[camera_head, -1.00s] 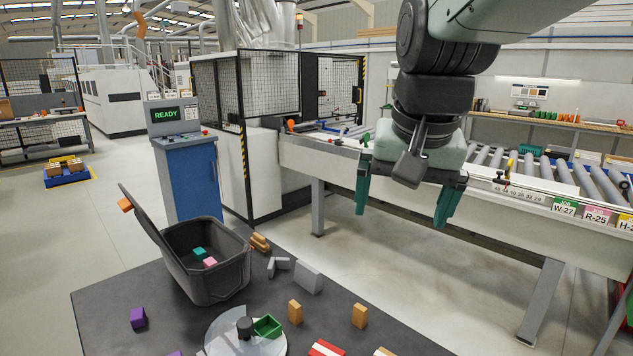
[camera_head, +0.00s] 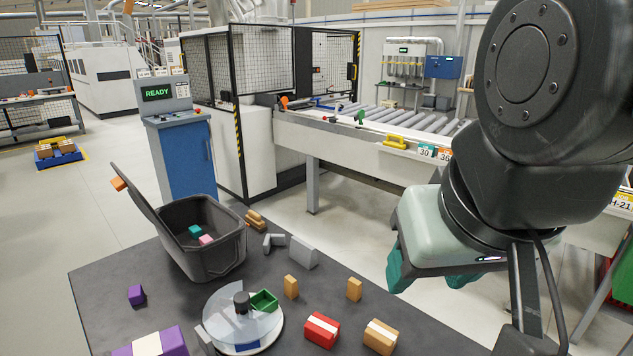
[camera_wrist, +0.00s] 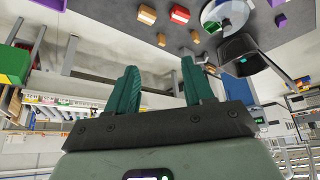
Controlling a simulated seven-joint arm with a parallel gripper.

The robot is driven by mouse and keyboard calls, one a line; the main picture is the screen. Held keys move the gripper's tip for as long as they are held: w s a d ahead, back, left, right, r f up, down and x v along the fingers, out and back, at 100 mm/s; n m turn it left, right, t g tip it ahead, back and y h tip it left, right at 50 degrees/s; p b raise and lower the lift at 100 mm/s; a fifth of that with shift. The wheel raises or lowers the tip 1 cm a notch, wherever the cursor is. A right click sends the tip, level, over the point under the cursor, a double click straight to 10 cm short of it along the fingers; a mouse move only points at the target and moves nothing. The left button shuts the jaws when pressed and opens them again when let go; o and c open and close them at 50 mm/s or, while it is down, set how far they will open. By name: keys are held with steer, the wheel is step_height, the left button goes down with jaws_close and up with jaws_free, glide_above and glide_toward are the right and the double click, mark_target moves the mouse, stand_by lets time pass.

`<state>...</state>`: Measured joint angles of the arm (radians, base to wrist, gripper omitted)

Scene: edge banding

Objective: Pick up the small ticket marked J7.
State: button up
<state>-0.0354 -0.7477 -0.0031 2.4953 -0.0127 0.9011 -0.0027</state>
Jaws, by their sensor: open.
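I cannot make out a ticket marked J7 in either view. Small tickets sit along the side rail of the roller conveyor: one reads 30 (camera_head: 426,151), one beside it looks like 36 (camera_head: 444,156), and a yellow-edged one reads H-21 (camera_head: 622,201). My arm hides the rail between them. My gripper (camera_head: 432,280) is at the right, in front of the conveyor and above the floor beyond the dark table. In the wrist view my gripper (camera_wrist: 159,72) has its two teal fingers apart with nothing between them.
The dark table (camera_head: 110,285) holds a grey bin (camera_head: 215,260), a round turntable (camera_head: 270,330), a red block (camera_head: 321,330) and several wooden and purple blocks. The roller conveyor (camera_head: 350,160) runs behind. A blue console (camera_head: 185,160) stands at the left. Open floor lies between table and conveyor.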

mark_target(350, 279)
steer(key=shift+w, duration=0.1)
